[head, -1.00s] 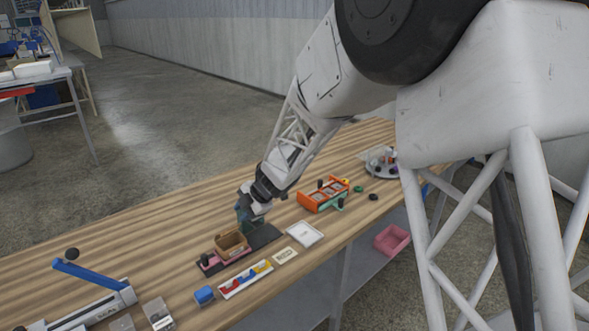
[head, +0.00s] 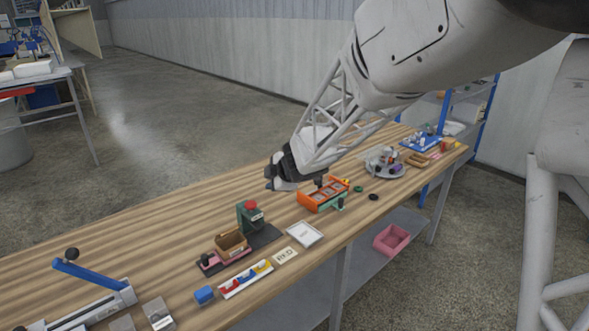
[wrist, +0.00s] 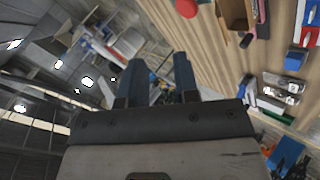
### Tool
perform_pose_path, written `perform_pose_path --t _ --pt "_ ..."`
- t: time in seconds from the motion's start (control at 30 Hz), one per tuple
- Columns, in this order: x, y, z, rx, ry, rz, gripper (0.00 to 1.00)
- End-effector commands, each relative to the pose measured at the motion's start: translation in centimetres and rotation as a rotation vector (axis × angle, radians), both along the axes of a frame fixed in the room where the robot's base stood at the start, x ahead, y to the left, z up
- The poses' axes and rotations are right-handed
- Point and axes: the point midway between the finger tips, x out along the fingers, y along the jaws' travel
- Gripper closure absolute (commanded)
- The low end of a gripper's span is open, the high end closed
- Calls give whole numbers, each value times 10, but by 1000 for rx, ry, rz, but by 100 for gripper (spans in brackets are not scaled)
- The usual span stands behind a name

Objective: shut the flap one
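A small brown open-topped box (head: 231,240) sits on a dark fixture with a pink part at its left, and is the likeliest thing with a flap. I cannot make out its flap clearly at this size. Part of the box also shows at the top of the wrist view (wrist: 236,14). My gripper (head: 272,182) is in the air above the table, behind and to the right of the box, well apart from it. In the wrist view its two blue fingers (wrist: 160,72) stand apart with nothing between them.
A green station with a red button (head: 250,215) stands behind the box. An orange rack (head: 322,194) is near my gripper. A white tray (head: 304,234), a bin strip (head: 246,279) and a blue block (head: 204,294) lie in front. A blue lever device (head: 95,285) is at the left.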

Motion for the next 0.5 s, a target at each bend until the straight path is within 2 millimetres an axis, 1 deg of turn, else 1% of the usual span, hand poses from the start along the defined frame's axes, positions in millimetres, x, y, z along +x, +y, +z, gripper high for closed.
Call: perform_pose_path --t 0.03,0.3,0.5 --pt "-1 -6 5 4 -5 -27 71" --pt "-4 -36 26 30 -25 -164 71" --pt "-7 -53 37 42 -33 -241 71"
